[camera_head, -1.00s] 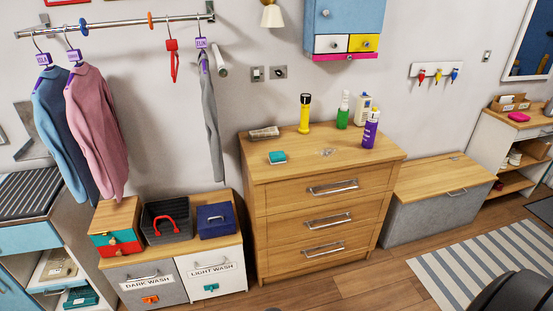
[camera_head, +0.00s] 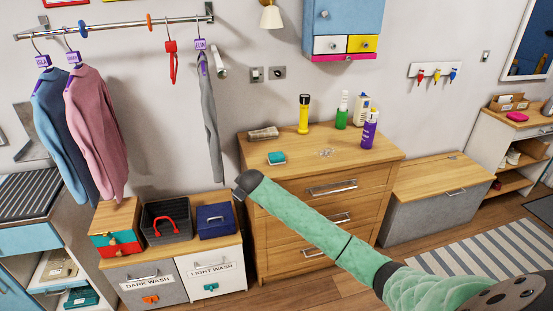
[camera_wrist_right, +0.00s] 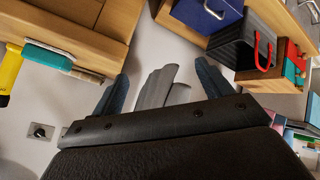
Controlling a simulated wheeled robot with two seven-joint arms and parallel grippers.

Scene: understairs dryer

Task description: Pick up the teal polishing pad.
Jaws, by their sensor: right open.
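The teal polishing pad (camera_head: 277,158) is a small teal block with a pale lower layer. It lies on the wooden dresser top (camera_head: 300,172), near its front left. In the right wrist view it shows at the upper left (camera_wrist_right: 47,57). My right arm reaches in from the lower right in a mint sleeve, its dark end in front of the dresser's left side, below the pad. My right gripper (camera_wrist_right: 162,68) is open and empty, its two dark fingers apart, with the pad off to one side. My left gripper is not in view.
A blue box (camera_head: 216,220) sits on the lower cabinet.

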